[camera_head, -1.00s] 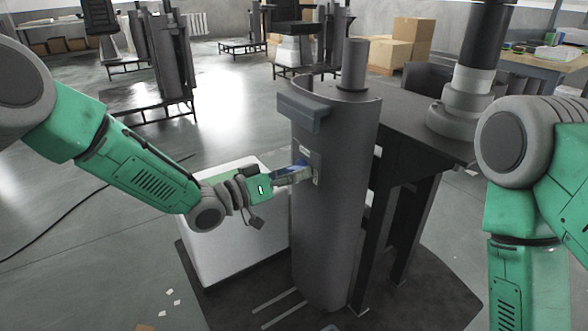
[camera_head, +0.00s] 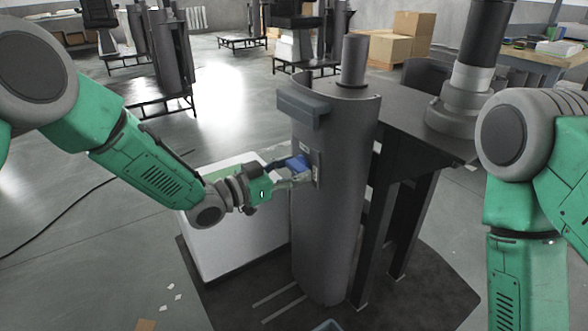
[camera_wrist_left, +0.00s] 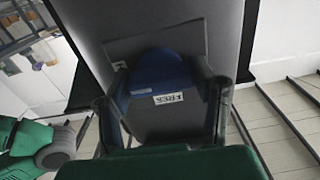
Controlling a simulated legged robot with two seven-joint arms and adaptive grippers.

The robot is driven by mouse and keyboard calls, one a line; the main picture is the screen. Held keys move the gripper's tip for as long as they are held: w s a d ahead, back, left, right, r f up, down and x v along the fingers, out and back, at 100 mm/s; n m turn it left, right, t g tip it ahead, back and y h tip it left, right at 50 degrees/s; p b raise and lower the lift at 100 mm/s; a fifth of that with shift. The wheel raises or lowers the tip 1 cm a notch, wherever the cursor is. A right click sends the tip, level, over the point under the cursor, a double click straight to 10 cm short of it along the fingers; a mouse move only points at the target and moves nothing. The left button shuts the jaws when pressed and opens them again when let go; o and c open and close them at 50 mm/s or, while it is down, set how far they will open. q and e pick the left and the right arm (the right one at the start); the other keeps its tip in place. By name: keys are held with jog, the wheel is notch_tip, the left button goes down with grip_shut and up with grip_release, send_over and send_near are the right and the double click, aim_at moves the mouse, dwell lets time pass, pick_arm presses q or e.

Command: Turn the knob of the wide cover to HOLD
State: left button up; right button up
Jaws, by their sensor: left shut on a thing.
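The wide cover (camera_head: 335,225) is a tall dark grey curved shell in the middle of the head view, with a small plate (camera_head: 317,166) on its front. A blue knob (camera_head: 297,162) sits at this plate. My left gripper (camera_head: 299,176) reaches in from the left and is shut on the knob. In the left wrist view, the blue knob (camera_wrist_left: 155,68) lies between the two dark fingers of my left gripper (camera_wrist_left: 162,92). A white label reading FREE (camera_wrist_left: 168,97) appears upside down there. No HOLD label is readable. My right gripper is out of view.
A grey block (camera_head: 303,108) sticks out from the cover above the plate. A white box (camera_head: 225,235) stands behind my left forearm. A dark table (camera_head: 415,120) adjoins the column at right. Cardboard boxes (camera_head: 398,45) and other columns stand farther back. Open floor lies at left.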

pick_arm(q)
jog(key=shift+s+f, duration=0.1)
jog(key=shift+f, duration=0.2)
jog(key=o, duration=1.2)
jog(key=shift+c, duration=0.2)
jog(key=shift+r, duration=0.1)
jog(key=shift+r, duration=0.1)
jog(key=v, duration=1.2)
